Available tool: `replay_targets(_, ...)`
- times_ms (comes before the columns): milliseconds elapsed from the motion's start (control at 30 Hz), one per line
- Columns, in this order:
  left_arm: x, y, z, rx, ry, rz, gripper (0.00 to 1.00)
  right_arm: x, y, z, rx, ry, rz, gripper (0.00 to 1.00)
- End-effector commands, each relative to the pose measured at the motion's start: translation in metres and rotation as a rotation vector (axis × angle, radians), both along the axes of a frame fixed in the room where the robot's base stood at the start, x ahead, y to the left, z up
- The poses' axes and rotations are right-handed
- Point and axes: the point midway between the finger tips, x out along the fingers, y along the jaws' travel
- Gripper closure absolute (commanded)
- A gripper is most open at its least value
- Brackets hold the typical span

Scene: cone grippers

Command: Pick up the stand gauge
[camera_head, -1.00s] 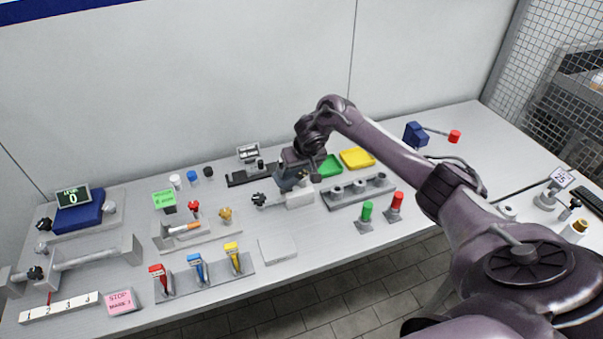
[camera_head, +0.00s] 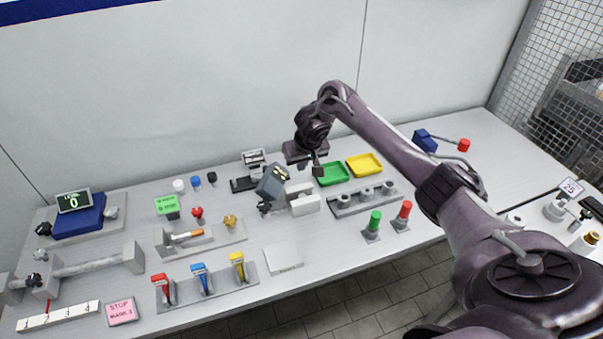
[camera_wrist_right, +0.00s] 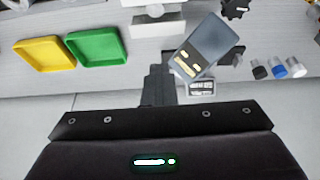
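A dark blue-grey box with yellow marks (camera_head: 271,182), probably the stand gauge, is tilted above the bench beside a pale block (camera_head: 305,205). It also shows tilted in the right wrist view (camera_wrist_right: 207,48). I cannot tell what it rests on. My right gripper (camera_head: 317,168) is above and to the right of it, with a visible gap in the head view. In the right wrist view its fingers (camera_wrist_right: 158,88) look together, with nothing visible between them. The gauge is just beyond their tips, to the right. My left gripper is out of view.
Green (camera_head: 332,174) and yellow (camera_head: 364,165) trays lie to the right of the gauge. A small display stand (camera_head: 253,160) is behind it. A row of grey holders (camera_head: 362,198) and a white plate (camera_head: 283,259) are nearer the front edge.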

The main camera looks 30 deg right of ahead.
Motion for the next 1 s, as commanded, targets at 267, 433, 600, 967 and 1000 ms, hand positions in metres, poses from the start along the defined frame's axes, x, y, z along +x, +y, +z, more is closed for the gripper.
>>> replay_targets(267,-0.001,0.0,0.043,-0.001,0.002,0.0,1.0,0.003,-0.003,0.098,-0.005,-0.012,-0.003,1.0)
replay_targets(433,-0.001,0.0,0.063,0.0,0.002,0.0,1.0,0.003,-0.003,0.131,-0.004,-0.011,-0.005,1.0)
replay_targets(600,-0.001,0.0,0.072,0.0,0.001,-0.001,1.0,0.003,-0.002,0.146,-0.002,-0.01,-0.003,1.0)
replay_targets(967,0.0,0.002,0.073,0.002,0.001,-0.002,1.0,0.003,-0.002,0.15,-0.001,-0.011,-0.004,1.0)
replay_targets(1000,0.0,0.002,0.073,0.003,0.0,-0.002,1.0,0.003,-0.002,0.15,-0.001,-0.011,-0.004,1.0)
